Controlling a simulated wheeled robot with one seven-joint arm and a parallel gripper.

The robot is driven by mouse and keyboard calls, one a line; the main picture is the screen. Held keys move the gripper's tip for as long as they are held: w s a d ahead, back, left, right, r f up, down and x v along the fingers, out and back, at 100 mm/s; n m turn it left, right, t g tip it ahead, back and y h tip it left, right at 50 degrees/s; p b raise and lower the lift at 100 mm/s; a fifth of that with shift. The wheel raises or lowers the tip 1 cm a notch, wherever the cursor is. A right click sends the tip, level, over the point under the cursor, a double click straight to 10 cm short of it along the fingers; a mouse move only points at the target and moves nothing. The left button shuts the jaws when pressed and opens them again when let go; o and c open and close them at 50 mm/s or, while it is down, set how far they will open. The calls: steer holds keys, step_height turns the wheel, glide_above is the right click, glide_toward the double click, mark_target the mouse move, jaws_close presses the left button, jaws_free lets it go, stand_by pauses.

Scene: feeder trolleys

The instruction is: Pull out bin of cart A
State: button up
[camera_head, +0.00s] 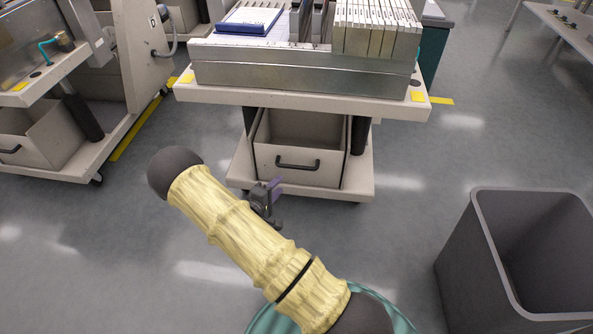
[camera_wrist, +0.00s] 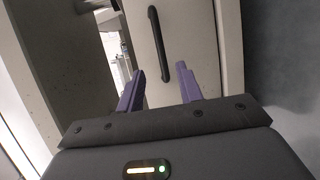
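A feeder trolley (camera_head: 300,83) stands ahead of me in the head view; no letter on it is readable. A light beige bin (camera_head: 320,174) sits on its lower shelf and looks empty where I see inside. Its front has a dark bar handle (camera_head: 297,163), upright in the wrist view (camera_wrist: 158,45) against the pale bin front (camera_wrist: 195,40). My gripper (camera_head: 274,188) is in front of the bin, low and left of its middle. In the wrist view its purple fingers (camera_wrist: 160,72) are apart, with the handle's near end between them in the picture. Contact is not visible.
A second trolley with a bin (camera_head: 38,140) stands at the left. An open grey container (camera_head: 455,262) stands on the floor at lower right. The trolley top (camera_head: 300,98) overhangs the bin. Floor between trolley and container is clear.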

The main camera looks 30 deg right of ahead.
mark_target(295, 168)
steer(key=b+x, duration=0.5)
steer(key=x, duration=0.7)
steer(key=shift+w+d+f, duration=0.1)
steer(key=shift+w+d, duration=0.05)
steer(key=shift+d, duration=0.15)
jaws_close()
